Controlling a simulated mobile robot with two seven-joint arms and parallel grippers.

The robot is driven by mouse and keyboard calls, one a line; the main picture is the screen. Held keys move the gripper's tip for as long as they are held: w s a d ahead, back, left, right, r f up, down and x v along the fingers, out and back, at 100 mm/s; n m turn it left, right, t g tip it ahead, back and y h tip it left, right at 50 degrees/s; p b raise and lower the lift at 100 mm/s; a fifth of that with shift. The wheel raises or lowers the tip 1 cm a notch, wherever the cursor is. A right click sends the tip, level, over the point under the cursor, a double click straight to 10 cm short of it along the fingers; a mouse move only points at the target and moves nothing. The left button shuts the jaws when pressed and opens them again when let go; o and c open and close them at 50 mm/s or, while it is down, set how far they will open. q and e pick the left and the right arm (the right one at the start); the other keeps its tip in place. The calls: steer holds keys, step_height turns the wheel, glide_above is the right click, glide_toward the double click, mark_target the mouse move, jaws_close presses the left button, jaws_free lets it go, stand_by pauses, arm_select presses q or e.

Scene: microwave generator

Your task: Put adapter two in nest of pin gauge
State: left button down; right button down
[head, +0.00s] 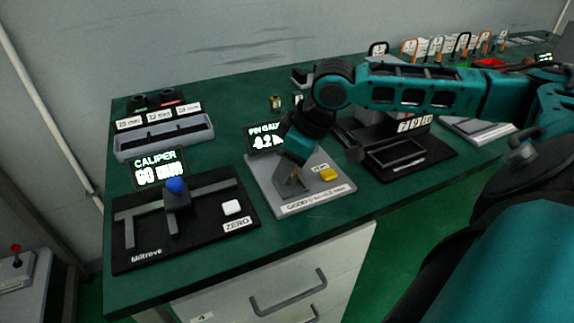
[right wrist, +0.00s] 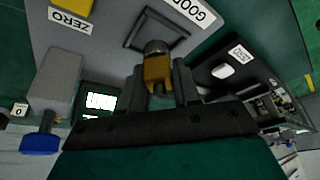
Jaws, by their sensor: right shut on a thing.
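The pin gauge (head: 262,180) is a light grey plate with a lit display (head: 265,138) and a yellow ZERO button (head: 328,174). My right gripper (head: 288,185) is low over its plate in the head view. In the right wrist view my right gripper (right wrist: 158,88) is shut on a brass adapter with a grey metal end (right wrist: 157,70). The adapter's end overlaps the edge of the nest, a dark square frame (right wrist: 130,38) on the plate. I cannot tell whether it touches. In the head view the arm hides the adapter. My left gripper is not in view.
The black caliper station (head: 200,232), with its blue knob, stands left of the pin gauge. A black station (head: 425,160) stands to the right. Small brass parts (head: 276,102) stand behind. In the right wrist view, a grey block (right wrist: 52,82) with a blue knob stands beside the gripper.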

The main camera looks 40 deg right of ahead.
steer(key=shift+f, duration=0.8)
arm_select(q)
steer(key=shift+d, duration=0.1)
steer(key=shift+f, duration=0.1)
arm_select(e)
steer(key=c, duration=0.8)
jaws_free()
arm_select(q)
steer(key=p, duration=0.1)
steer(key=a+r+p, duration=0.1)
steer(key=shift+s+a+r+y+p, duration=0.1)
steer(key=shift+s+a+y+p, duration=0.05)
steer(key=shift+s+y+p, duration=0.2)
arm_select(e)
steer(key=v, duration=1.2)
